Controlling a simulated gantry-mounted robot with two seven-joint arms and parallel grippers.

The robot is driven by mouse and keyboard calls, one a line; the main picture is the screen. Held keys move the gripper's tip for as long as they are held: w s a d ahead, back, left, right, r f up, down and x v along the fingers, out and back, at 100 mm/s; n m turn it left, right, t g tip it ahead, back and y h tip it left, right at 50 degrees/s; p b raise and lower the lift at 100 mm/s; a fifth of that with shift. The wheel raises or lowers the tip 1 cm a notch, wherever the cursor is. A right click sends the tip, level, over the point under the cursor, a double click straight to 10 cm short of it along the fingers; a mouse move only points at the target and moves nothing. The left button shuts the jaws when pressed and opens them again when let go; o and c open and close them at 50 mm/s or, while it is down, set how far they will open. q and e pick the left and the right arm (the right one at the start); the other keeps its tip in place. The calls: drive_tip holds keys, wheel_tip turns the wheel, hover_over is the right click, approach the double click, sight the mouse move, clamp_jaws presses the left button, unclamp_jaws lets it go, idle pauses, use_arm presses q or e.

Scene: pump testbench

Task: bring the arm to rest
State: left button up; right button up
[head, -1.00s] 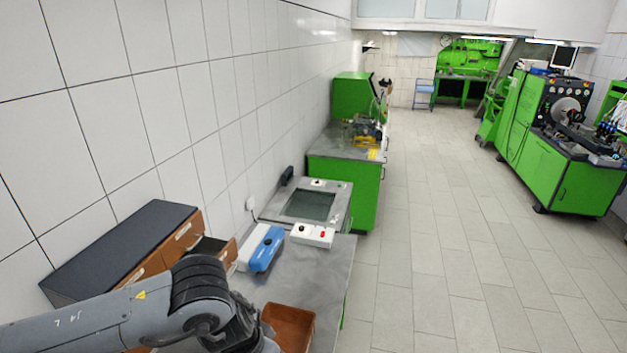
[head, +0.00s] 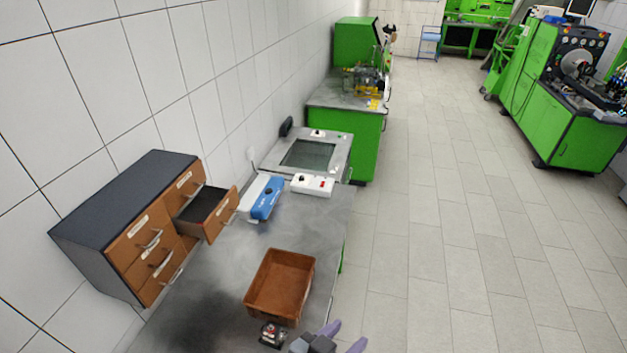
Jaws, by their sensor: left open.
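My left gripper (head: 344,337) shows at the bottom edge of the head view, just right of the brown bin. Its two purple fingertips are spread apart with nothing between them. Most of my left arm is below the frame. My right gripper is not in view.
A brown bin (head: 252,297), seemingly empty, stands on the grey table (head: 215,285), with a small metal part (head: 271,334) in front of it. A drawer cabinet (head: 120,205) has one drawer (head: 222,218) pulled out. A blue-and-white device (head: 266,198) and switch box (head: 313,186) stand behind.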

use_arm(q)
drive_tip(key=s+a+f+n+g+y, duration=0.1)
drive_tip(key=s+a+f+n+y, duration=0.2)
drive_tip(key=a, duration=0.4)
drive_tip(key=a+f+n+y, duration=0.1)
drive_tip(key=a+f+y, duration=0.1)
drive_tip(key=a+f, duration=0.4)
drive_tip(key=s+a+f+g+y, duration=0.1)
drive_tip(key=s+a+f+g, duration=0.1)
drive_tip(key=s+a+f, duration=0.2)
drive_tip(key=s+a+f+n+g+y, duration=0.1)
drive_tip(key=s+a+f+g+y, duration=0.1)
drive_tip(key=s+a, duration=0.7)
wheel_tip(320, 180, down, 2)
drive_tip(key=shift+s+a+f+g+y, duration=0.1)
drive_tip(key=shift+s+a+g+y, duration=0.2)
drive_tip(key=shift+a+g, duration=0.3)
drive_tip(key=shift+w, duration=0.1)
